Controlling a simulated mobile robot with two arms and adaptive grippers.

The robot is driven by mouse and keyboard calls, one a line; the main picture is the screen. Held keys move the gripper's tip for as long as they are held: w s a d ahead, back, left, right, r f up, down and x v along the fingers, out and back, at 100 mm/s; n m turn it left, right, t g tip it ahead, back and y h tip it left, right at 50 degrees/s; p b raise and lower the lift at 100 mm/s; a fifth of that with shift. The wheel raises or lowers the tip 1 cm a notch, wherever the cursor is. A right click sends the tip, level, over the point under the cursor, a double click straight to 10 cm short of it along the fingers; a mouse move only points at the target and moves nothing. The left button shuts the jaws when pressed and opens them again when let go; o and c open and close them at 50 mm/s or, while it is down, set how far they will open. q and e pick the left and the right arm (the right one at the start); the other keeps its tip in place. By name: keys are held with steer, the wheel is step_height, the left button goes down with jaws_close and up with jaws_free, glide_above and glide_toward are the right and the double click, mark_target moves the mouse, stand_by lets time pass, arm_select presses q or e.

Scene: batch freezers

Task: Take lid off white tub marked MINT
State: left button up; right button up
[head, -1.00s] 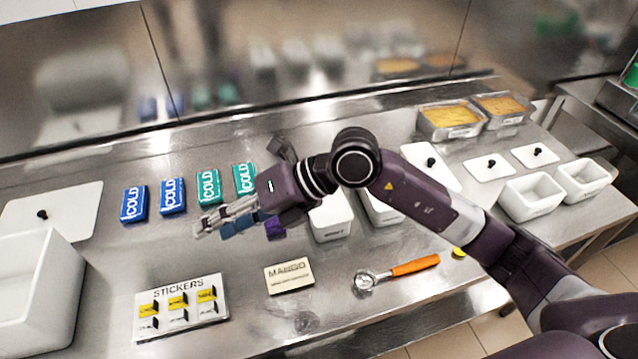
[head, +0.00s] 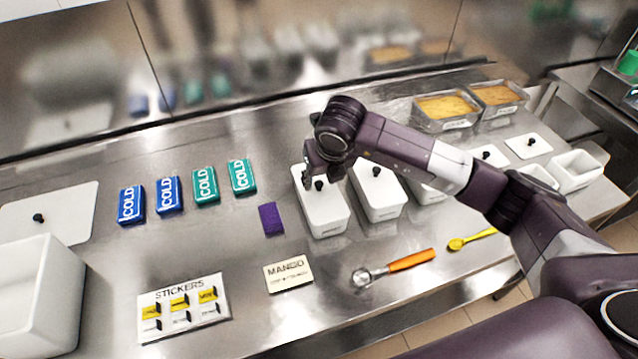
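A white tub (head: 324,222) with a white lid and black knob (head: 319,186) stands in the middle of the steel counter. A second lidded white tub (head: 381,207) stands to its right, and part of a third white tub (head: 430,193) shows behind my arm. No MINT marking is readable on any of them. My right gripper (head: 318,177) is above the first tub's lid, close to its knob. Its fingers are small and partly hidden by my wrist, so I cannot tell whether they touch or grip the knob. My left gripper is not in view.
Cold packs (head: 205,185), a purple block (head: 271,218), a sticker board (head: 184,308), a MANGO card (head: 288,274) and an orange-handled scoop (head: 400,262) lie around the tubs. A large white bin (head: 40,290) stands at left. Food pans (head: 446,108) stand at back right.

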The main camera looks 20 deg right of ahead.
steer(key=shift+x, duration=0.75)
jaws_close()
steer(key=shift+r, duration=0.1)
